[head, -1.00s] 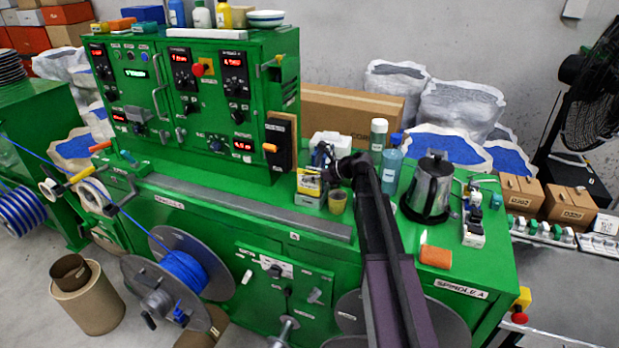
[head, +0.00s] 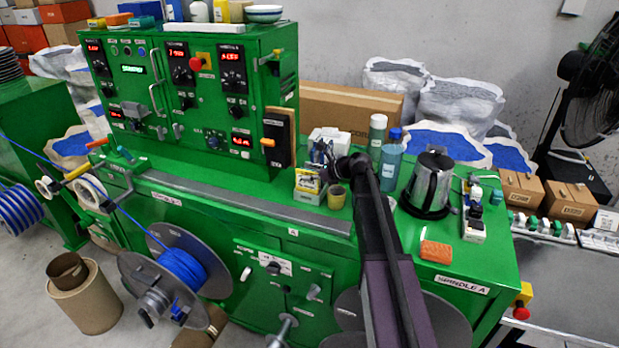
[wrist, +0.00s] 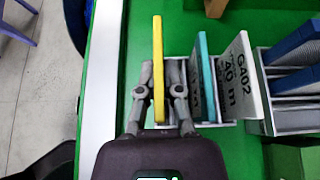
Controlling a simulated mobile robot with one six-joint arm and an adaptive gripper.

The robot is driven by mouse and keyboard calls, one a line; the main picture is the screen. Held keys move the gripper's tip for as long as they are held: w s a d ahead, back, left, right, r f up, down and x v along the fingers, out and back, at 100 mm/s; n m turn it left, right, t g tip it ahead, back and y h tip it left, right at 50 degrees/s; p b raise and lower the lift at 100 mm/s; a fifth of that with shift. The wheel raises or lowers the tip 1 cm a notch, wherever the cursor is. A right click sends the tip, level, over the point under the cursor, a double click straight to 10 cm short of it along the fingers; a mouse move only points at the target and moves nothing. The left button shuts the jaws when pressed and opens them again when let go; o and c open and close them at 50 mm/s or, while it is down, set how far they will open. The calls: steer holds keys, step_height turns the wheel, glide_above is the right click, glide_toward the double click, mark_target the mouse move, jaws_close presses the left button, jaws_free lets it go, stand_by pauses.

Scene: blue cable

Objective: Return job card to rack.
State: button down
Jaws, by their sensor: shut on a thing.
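My gripper (wrist: 160,95) is shut on a yellow job card (wrist: 158,60), which stands on edge between its fingers in the wrist view. The card's near end is at the left slot of a small grey rack (wrist: 222,126). I cannot tell how deep it sits in the slot. A teal card (wrist: 208,75) and a white card marked G402 40 m (wrist: 240,80) stand tilted in the rack, right of my gripper. In the head view the rack (head: 310,198) is on the green bench, with my dark gripper (head: 324,160) over it, partly hiding it.
A small olive cup (head: 337,197) stands right of the rack, with a blue bottle (head: 391,160) and steel kettle (head: 430,185) further right. A second grey holder with blue pieces (wrist: 292,80) is beside the rack. The control cabinet (head: 190,100) rises to the left.

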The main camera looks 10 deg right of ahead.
steer(key=shift+f+b, duration=0.95)
steer(key=shift+f, duration=0.1)
stand_by(1.2)
steer(key=c, duration=0.7)
jaws_free()
steer(key=shift+r, duration=0.1)
